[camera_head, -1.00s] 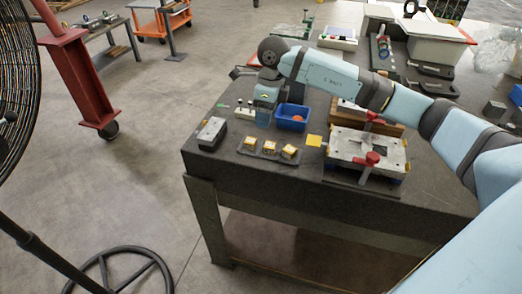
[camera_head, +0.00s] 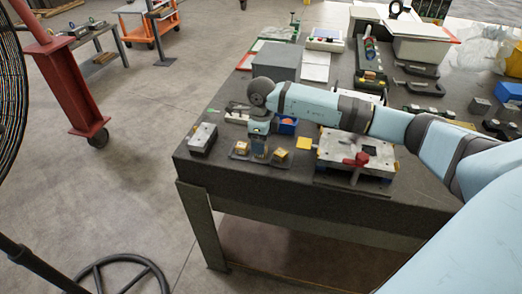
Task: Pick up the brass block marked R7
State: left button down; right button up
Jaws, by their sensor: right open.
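My right gripper (camera_head: 258,156) points down over the tray of brass blocks, in front of the middle of the row. It is open, but the gap between its fingers and whether it touches a block are too small to tell. One brass block (camera_head: 241,147) shows left of the gripper and another brass block (camera_head: 280,155) right of it. The middle of the row is hidden behind the gripper. The dark tray (camera_head: 266,162) lies near the table's front edge. No R7 mark is legible on any block. My left gripper is out of view.
A grey block-like device (camera_head: 203,138) sits left of the tray. A yellow piece (camera_head: 304,143) and a metal plate with red clamps (camera_head: 345,155) are to the right. A blue bin (camera_head: 287,126) is partly hidden behind my arm. A grey box (camera_head: 271,60) stands behind.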

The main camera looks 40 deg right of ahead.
jog(key=shift+a+f, duration=0.1)
jog(key=shift+f, duration=1.4)
jog(key=c, duration=1.1)
jog(key=shift+c, duration=0.3)
jog(key=shift+r, duration=0.2)
